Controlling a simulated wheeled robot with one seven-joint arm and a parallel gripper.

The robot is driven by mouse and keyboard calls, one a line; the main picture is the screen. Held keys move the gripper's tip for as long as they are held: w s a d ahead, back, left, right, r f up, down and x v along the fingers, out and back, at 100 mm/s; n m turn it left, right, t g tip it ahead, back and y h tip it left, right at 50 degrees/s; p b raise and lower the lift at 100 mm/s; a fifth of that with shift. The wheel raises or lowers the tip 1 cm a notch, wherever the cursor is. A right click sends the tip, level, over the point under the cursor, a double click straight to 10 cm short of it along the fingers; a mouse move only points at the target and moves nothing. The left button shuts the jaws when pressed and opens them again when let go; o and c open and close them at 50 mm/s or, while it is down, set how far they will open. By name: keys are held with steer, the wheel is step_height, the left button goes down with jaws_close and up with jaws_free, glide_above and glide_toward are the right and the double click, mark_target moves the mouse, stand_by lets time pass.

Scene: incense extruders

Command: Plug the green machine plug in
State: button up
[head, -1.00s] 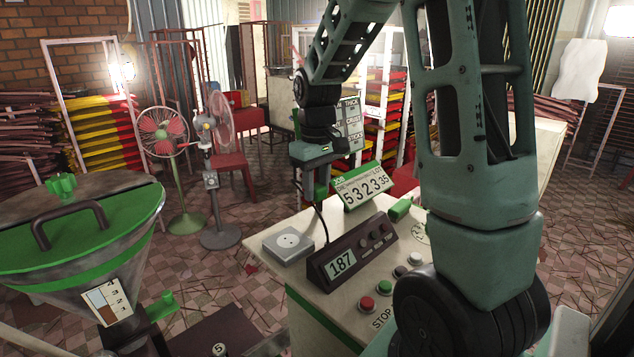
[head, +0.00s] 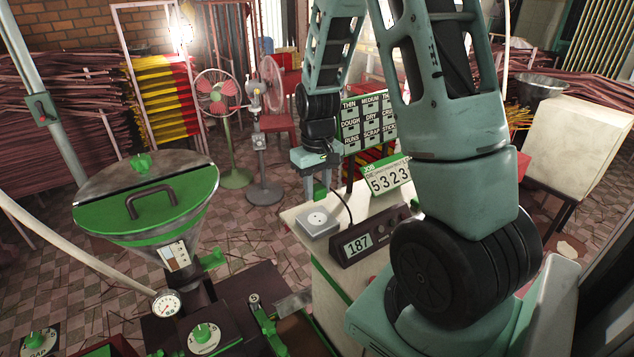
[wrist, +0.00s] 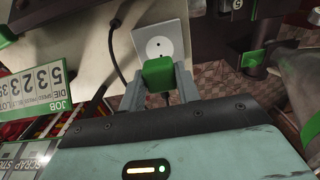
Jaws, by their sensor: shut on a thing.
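The green plug (wrist: 157,75) is held between the two fingers of my gripper (wrist: 157,88), which is shut on it. The socket (wrist: 160,46) is a pale square block with a round face and small dark holes. It lies face up on the cream machine top, and it also shows in the head view (head: 317,222). The plug appears apart from the socket, just short of its near edge in the wrist view. A black cord (head: 349,207) runs near my gripper.
A dark counter box reading 187 (head: 372,238) stands right of the socket. A green-framed number sign (head: 388,178) and a labelled rack (head: 365,118) stand behind. A green-lidded hopper (head: 145,205) is at left, with fans (head: 218,95) beyond.

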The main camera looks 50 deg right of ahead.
mark_target(317, 219)
steer(key=shift+f+b, duration=2.45)
steer(key=shift+f, duration=0.45)
steer(key=shift+f, duration=0.55)
stand_by(0.5)
steer(key=o, duration=1)
step_height(317, 219, up, 18)
steer(key=b, duration=0.3)
steer(key=shift+f, duration=0.25)
steer(key=shift+s+f, duration=0.1)
